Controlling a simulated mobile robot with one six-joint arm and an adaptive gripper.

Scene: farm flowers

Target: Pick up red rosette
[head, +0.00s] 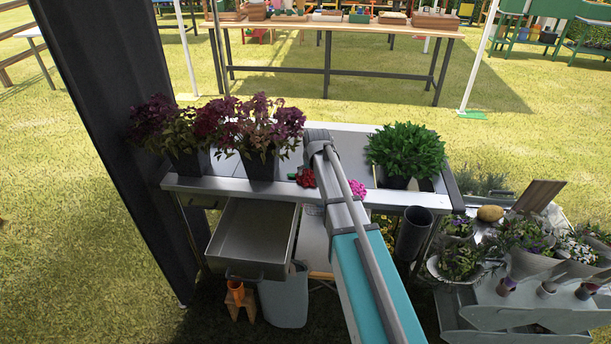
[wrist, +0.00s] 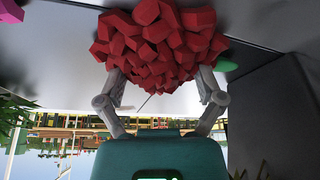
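The red rosette (head: 306,178) lies near the front edge of the grey metal table, just left of my arm in the head view. In the wrist view the red rosette (wrist: 160,45) is large and close at the top, a cluster of blocky red petals with a green bit beside it. My gripper (wrist: 160,78) has its two fingers well apart, one at each side of the rosette. The petals cover the fingertips, so contact is not visible. In the head view my arm hides the gripper.
A pink rosette (head: 357,189) lies right of my arm; it also shows in the wrist view (wrist: 11,11). Potted purple plants (head: 262,130) stand left on the table, a green plant (head: 406,150) right. An open drawer (head: 252,236) juts out below the front edge.

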